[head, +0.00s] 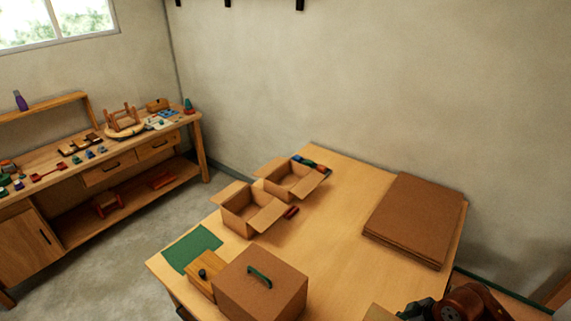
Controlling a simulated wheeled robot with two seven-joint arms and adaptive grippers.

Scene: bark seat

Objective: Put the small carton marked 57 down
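No marking 57 can be read on any box. A tan box-like piece (380,313), cut off by the bottom edge, shows just left of my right gripper (420,309); it may be a small carton. The dark gripper is partly cut off at the bottom right, and I cannot tell whether its fingers hold this piece. My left gripper is not in view. Two open cartons stand on the table (335,225): a nearer one (240,220) and a farther one (285,185). A closed brown box (262,290) with a green handle stands at the front.
A stack of flat cardboard (415,215) lies on the table's right. A green mat (192,247) and a wooden box with a dark knob (203,275) are at the front left. A small red item (291,212) lies beside the cartons. The table's middle is clear. A workbench (100,165) stands left.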

